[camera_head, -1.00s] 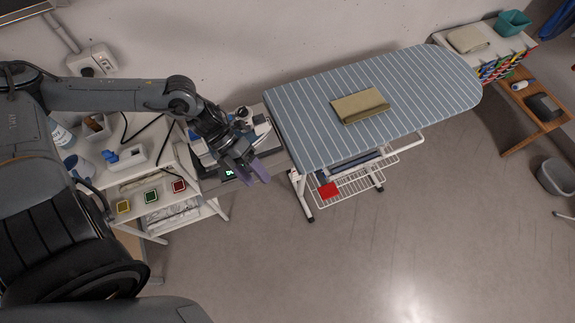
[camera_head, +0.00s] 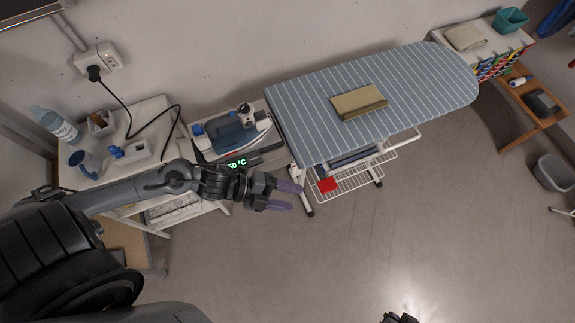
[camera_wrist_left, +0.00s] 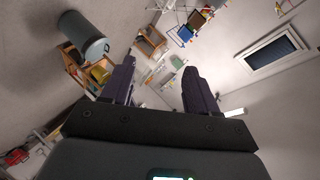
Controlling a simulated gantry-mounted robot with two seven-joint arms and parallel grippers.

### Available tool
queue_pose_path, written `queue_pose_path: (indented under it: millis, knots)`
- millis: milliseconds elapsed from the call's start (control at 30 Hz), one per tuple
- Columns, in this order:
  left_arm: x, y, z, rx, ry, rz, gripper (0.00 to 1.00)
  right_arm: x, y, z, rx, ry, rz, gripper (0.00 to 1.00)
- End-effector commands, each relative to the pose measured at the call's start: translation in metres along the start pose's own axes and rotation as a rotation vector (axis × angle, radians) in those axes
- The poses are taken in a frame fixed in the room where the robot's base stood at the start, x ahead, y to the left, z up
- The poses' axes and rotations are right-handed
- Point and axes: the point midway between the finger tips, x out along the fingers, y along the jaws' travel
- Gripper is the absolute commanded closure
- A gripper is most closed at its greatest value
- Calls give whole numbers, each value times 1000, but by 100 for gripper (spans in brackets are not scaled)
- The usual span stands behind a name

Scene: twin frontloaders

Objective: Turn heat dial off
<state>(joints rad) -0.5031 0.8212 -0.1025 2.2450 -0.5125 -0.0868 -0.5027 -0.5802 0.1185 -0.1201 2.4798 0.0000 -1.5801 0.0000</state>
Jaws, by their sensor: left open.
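A blue and white iron (camera_head: 236,132) rests on its stand beside the left end of the ironing board. A green-lit temperature display (camera_head: 236,163) sits in front of it; its digits are partly covered, with "0 °C" readable. I cannot make out the heat dial for certain. My left gripper (camera_head: 295,197) is in front of the display, to its right, near the board's legs. Its purple fingers are apart and empty, also in the left wrist view (camera_wrist_left: 158,80). A dark piece at the bottom edge, probably my right gripper (camera_head: 400,317), is mostly cut off.
A wire rack with a red item (camera_head: 327,185) hangs beneath. A white table (camera_head: 105,163) at left holds a bottle (camera_head: 55,125) and a black cord. Open floor lies in front.

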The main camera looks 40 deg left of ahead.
Motion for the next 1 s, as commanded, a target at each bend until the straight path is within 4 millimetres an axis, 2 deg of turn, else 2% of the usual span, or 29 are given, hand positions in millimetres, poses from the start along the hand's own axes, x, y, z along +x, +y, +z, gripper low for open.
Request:
queue_pose_path:
  millis: [300, 767, 900, 1000]
  knots:
    - [7, -9, -4, -94, -64, -54, 41, -3, 2, 0, -6, -1, 5, 100]
    - [8, -10, -4, -98, -72, -58, 41, -3, 0, -1, -1, 0, 1, 100]
    - [8, -11, -14, -55, -21, -68, 41, -3, 0, -1, 2, 0, -2, 100]
    - [8, 0, -23, -15, 55, -51, 41, -3, -1, -1, 4, 1, -3, 100]
